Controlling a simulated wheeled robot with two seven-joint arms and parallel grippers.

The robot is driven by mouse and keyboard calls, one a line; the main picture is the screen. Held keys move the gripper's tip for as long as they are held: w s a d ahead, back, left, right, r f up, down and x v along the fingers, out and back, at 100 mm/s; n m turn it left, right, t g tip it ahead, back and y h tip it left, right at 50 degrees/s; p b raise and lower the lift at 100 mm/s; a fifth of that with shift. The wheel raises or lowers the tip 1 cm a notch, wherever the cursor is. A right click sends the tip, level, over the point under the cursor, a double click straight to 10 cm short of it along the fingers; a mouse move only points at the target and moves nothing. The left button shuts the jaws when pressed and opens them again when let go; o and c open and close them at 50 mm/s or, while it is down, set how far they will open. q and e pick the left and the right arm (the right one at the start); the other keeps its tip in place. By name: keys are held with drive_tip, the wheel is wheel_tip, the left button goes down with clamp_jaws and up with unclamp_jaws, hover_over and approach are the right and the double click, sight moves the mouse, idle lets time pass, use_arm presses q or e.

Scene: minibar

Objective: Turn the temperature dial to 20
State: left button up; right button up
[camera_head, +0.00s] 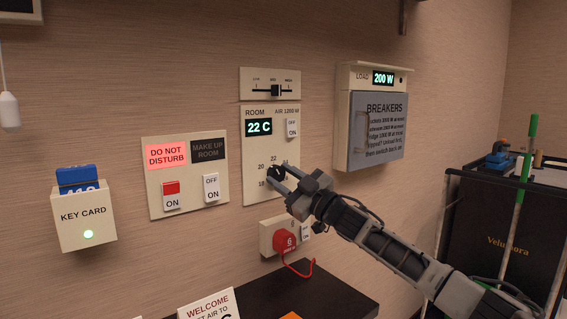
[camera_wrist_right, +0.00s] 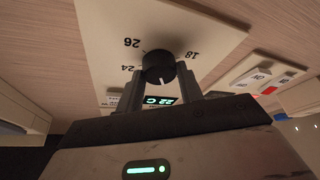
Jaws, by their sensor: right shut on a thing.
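The black round temperature dial (camera_wrist_right: 158,67) sits on the cream ROOM panel (camera_head: 232,168), below a green display (camera_head: 259,127) reading 22 C. In the right wrist view its white mark points toward the display; the numbers 18, 24 and 26 show around it. In the head view 18, 20 and 22 show near the dial (camera_head: 275,173). My right gripper (camera_head: 281,175) reaches in from the lower right, shut on the dial, with one finger on each side. It also shows in the right wrist view (camera_wrist_right: 159,84). My left gripper is in neither view.
A red plug (camera_head: 285,242) with a cord sits just below my right gripper. An ON/OFF switch (camera_head: 292,128) is above it. The breaker box (camera_head: 378,125) stands out from the wall at the right. A dark counter (camera_head: 310,298) lies below.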

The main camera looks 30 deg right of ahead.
drive_tip(key=shift+r+n+y+p, duration=0.3)
drive_tip(key=shift+n+p, duration=0.15)
drive_tip(key=shift+n, duration=0.35)
drive_tip(key=n+g+y+p, duration=0.1)
drive_tip(key=n+p, duration=0.1)
drive_tip(key=n, duration=0.1)
drive_tip(key=shift+f+g, duration=0.1)
drive_tip(key=shift+g, duration=0.2)
drive_tip(key=shift+d+f+n+g+y+p, duration=0.1)
drive_tip(key=shift+n+g+y+p, duration=0.25)
drive_tip(key=shift+n+p, duration=0.65)
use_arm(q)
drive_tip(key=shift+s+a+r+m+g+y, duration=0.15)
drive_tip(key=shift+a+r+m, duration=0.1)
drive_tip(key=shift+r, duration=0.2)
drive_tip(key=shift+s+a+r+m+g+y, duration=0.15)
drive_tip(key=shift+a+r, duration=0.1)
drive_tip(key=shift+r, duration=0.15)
use_arm(e)
drive_tip(key=shift+n, duration=0.3)
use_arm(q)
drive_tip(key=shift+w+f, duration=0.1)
use_arm(e)
drive_tip(key=shift+f, duration=0.1)
drive_tip(key=o, duration=1)
